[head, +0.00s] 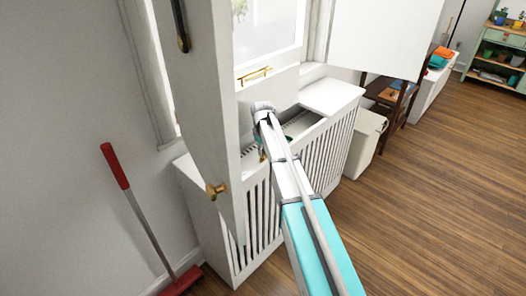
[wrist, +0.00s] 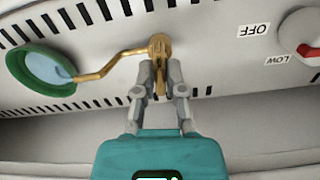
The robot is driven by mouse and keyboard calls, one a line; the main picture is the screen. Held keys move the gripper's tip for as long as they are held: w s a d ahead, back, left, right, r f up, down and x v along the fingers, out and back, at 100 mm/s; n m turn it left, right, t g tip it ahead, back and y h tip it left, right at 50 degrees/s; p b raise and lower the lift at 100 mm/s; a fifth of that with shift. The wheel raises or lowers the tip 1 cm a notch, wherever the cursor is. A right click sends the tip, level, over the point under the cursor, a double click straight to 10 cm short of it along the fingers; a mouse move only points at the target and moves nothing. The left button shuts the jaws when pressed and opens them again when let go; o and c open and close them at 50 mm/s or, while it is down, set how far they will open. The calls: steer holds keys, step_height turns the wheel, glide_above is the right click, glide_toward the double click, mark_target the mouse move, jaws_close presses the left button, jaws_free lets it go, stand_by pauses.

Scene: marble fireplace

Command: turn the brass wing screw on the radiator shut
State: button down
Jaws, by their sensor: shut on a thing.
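The brass wing screw (wrist: 159,43) sits on the white slotted radiator face (wrist: 205,55) in the wrist view. My gripper (wrist: 161,76) is shut on its brass wing from below, with one grey finger on each side. The part between the fingers is partly hidden. A bent brass tube (wrist: 113,66) runs left from the screw to a green-rimmed round cup (wrist: 20,68) with pale blue inside. In the head view my arm reaches into the opening of the white radiator cover (head: 335,150) and hides the screw.
In the head view, a white door panel (head: 205,90) with a brass knob (head: 215,190) stands close left of my arm. A red-handled broom (head: 147,222) leans at left. Floor at right is clear.

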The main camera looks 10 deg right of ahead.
steer(key=m, duration=0.8)
steer(key=shift+m, duration=0.4)
steer(key=m, duration=0.3)
steer(key=shift+m, duration=2.4)
steer(key=c, duration=0.7)
jaws_free()
